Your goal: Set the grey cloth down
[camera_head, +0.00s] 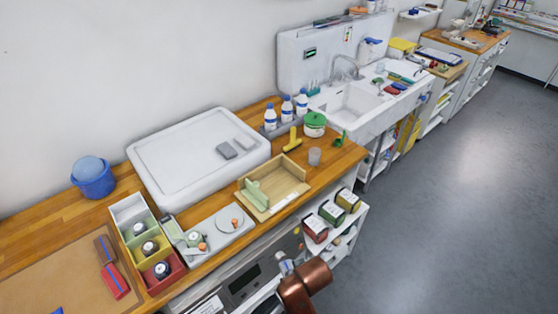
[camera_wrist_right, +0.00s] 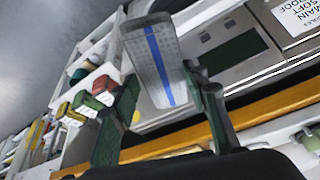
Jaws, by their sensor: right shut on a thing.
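A grey cloth (camera_wrist_right: 168,62) with a blue stripe shows in the right wrist view, standing out from between the fingers of my right gripper (camera_wrist_right: 160,105). The gripper is shut on it. In the head view my copper-coloured right arm comes in at the bottom, and my right gripper (camera_head: 285,266) is in front of the counter's front panel, below the worktop edge. The cloth cannot be made out clearly there. My left gripper is not in view.
A large white tray (camera_head: 165,165) on the wooden worktop holds two small grey pieces. A wooden tray (camera_head: 287,176), coloured bins (camera_head: 168,278) and bottles (camera_head: 287,110) stand around it. Tins (camera_head: 331,212) sit on an open shelf below. The floor (camera_head: 450,220) is clear.

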